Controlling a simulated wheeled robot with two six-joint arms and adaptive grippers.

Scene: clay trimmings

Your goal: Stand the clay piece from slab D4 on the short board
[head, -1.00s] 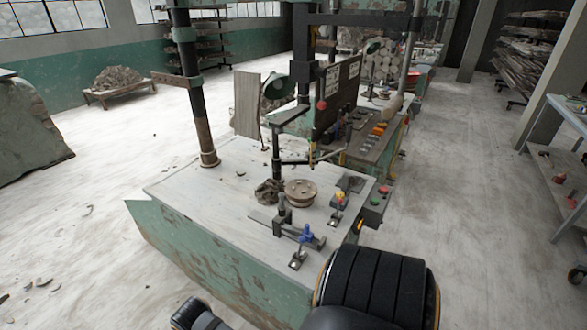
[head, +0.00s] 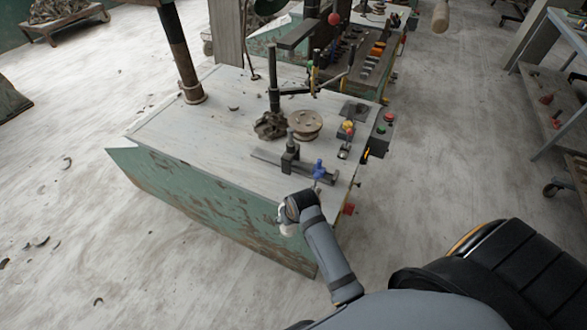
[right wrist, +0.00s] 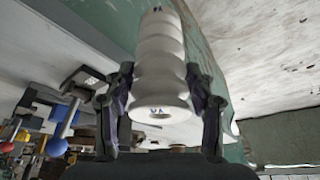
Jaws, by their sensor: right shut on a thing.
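A white, ribbed, round piece (right wrist: 160,65) is held between the two dark fingers of my right gripper (right wrist: 163,105). Small dark marks show on its near end, too small to read surely. In the head view a bit of the white piece (head: 289,229) shows beside my right wrist, in front of the machine table's near side. My right fingers are mostly hidden there. My left gripper is not in view. I cannot make out a slab marked D4 or a short board in these frames.
The machine table (head: 185,130) carries a dark rough lump (head: 269,126), a round disc (head: 306,124), a dark bar clamp (head: 289,156) and a blue-handled part (head: 318,170). A button box (head: 384,125) sits at its right edge. The table's left part is mostly clear.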

